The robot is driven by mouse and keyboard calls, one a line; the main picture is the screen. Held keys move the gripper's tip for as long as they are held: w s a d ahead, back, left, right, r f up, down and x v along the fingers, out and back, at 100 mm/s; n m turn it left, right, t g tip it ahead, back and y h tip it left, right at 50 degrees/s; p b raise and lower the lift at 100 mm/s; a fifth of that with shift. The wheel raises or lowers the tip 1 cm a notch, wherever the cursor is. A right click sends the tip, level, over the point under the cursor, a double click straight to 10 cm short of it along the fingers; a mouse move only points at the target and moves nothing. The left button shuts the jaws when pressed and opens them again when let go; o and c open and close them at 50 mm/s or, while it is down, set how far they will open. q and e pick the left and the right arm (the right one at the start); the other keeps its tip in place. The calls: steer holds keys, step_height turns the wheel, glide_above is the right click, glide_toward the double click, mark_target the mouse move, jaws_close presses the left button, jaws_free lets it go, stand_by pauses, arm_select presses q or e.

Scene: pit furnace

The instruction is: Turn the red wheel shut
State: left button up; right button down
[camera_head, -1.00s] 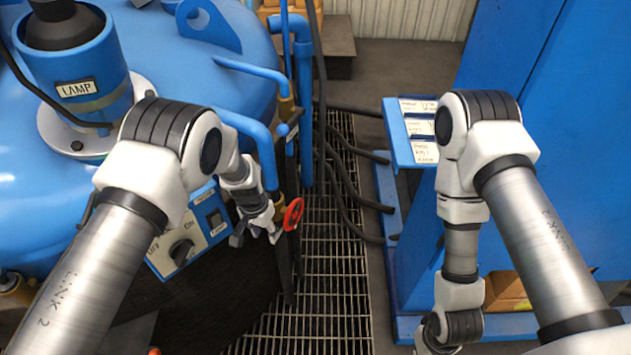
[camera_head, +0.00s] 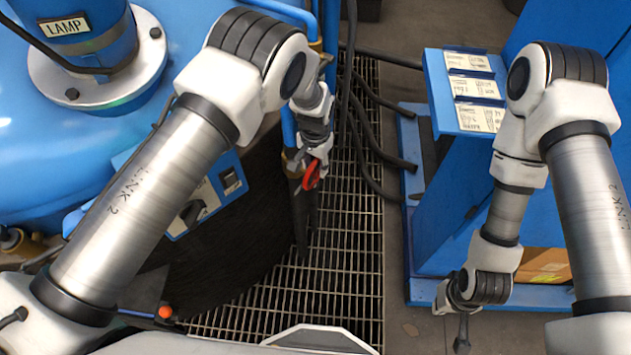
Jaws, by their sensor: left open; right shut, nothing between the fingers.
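The red wheel (camera_head: 312,176) is small and round, seen nearly edge-on, on the blue and brass pipework left of the floor grating. My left gripper (camera_head: 306,163) is open at the wheel, close against it in this view. Its fingers partly overlap the wheel, and I cannot tell whether they touch it. My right gripper (camera_head: 461,335) is shut and empty, low at the right in front of the blue cabinet, far from the wheel.
A control box with a black knob (camera_head: 192,212) is left of the wheel, beside the big blue vessel (camera_head: 40,150). Black hoses (camera_head: 385,150) run over the grating (camera_head: 345,260). A blue shelf with labels (camera_head: 440,95) juts from the cabinet (camera_head: 470,225) at right.

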mark_target(315, 173)
arm_select(q)
step_height(315, 173, down, 4)
steer(key=b, duration=0.2)
steer(key=shift+b, duration=0.3)
arm_select(e)
step_height(315, 173, down, 4)
steer(key=shift+r, duration=0.1)
arm_select(q)
jaws_close()
arm_select(e)
steer(key=shift+s, duration=0.1)
